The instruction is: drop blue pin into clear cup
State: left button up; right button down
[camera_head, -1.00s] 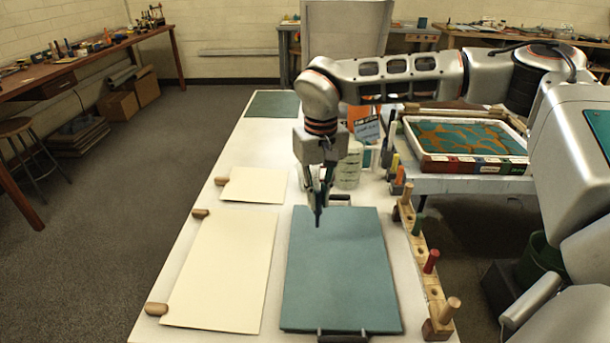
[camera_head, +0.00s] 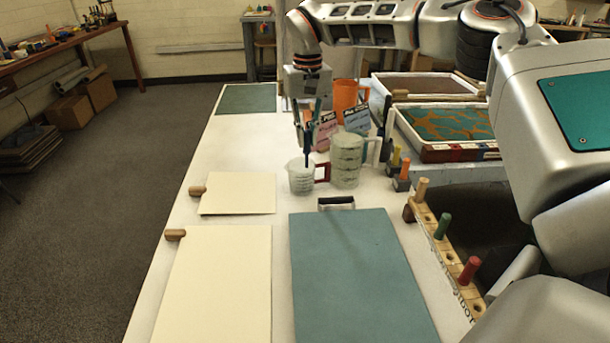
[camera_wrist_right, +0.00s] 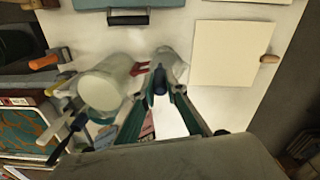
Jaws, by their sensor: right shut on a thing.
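My right gripper (camera_head: 306,134) points down over the white table, shut on the blue pin (camera_head: 307,158). The pin hangs upright from the fingertips. The clear cup (camera_head: 301,183), a small measuring cup with a red handle, stands directly below. The pin's lower end is at the cup's rim in the head view; I cannot tell whether it is inside. In the right wrist view the pin (camera_wrist_right: 160,83) shows between the fingertips (camera_wrist_right: 161,88), in front of the cup (camera_wrist_right: 176,66). My left gripper is out of view.
A larger clear jug (camera_head: 345,160) stands close on the right of the cup, with an orange cup (camera_head: 346,95) behind. A peg rack (camera_head: 449,255) with coloured pegs lines the right edge. A blue-green board (camera_head: 356,270) and cream sheets (camera_head: 238,194) lie in front.

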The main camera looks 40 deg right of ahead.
aim_at(308, 151)
jog(key=shift+r+p, duration=0.2)
jog(key=shift+p, duration=0.1)
jog(key=shift+f+p, duration=0.45)
jog(key=shift+p, duration=0.05)
jog(key=shift+s+f+p, duration=0.1)
jog(key=shift+f+p, duration=0.15)
jog(key=shift+p, duration=0.05)
jog(key=shift+f, duration=0.4)
jog(key=shift+f+p, duration=0.45)
jog(key=shift+f, duration=0.75)
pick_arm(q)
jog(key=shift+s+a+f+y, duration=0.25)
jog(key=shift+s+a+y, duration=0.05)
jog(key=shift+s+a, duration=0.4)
pick_arm(e)
jog(key=shift+f, duration=0.7)
